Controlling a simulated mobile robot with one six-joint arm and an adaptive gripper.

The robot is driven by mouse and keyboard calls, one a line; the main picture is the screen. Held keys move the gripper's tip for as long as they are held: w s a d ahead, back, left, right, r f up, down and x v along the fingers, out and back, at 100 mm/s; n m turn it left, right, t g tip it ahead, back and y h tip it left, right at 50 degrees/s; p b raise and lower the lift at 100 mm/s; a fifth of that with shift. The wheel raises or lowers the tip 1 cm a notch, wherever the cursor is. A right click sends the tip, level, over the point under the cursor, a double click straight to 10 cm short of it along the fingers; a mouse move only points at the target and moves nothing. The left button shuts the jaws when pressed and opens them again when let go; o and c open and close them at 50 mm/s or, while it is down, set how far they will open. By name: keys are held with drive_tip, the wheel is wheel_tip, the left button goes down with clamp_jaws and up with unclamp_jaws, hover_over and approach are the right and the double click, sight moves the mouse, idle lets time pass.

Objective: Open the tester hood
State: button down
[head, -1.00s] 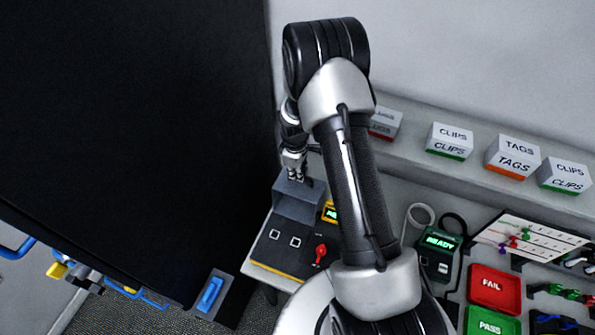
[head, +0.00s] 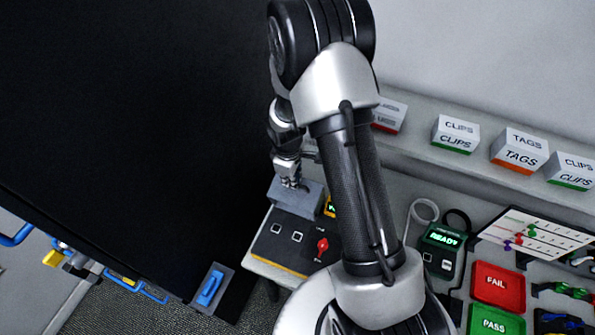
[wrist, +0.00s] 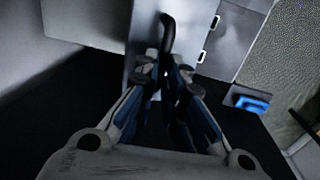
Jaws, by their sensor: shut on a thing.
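The tester (head: 290,242) is a dark panel with two white-outlined squares and a red lever (head: 322,245), at the lower middle of the head view. Its grey hood (head: 298,202) stands at the panel's back end. My gripper (head: 290,184) is at the top of the hood. In the wrist view, my gripper (wrist: 168,75) is shut on a black handle (wrist: 168,32), with the hood's grey surface beside it. The fingers hide the lower part of the handle. I cannot tell how far the hood is raised.
A large black panel (head: 130,130) fills the left, close to my gripper. A blue switch (head: 210,288) sits at its lower edge. Labelled boxes (head: 456,133) stand on the back shelf. A READY device (head: 440,243) and red FAIL tray (head: 497,287) lie right of my arm.

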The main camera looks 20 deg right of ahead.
drive_tip(key=shift+s+a+f, duration=0.2)
drive_tip(key=shift+s+f, duration=0.1)
drive_tip(key=shift+s, duration=0.15)
drive_tip(key=c, duration=2)
unclamp_jaws()
drive_tip(key=shift+c, duration=0.2)
drive_tip(key=o, duration=0.3)
drive_tip(key=shift+w, duration=0.3)
drive_tip(key=shift+o, duration=0.2)
drive_tip(key=shift+r, duration=0.1)
drive_tip(key=shift+r, duration=0.2)
wheel_tip(320, 180, up, 12)
drive_tip(key=shift+s+a+f, duration=0.2)
drive_tip(key=shift+s+a, duration=0.15)
drive_tip(key=shift+s, duration=0.1)
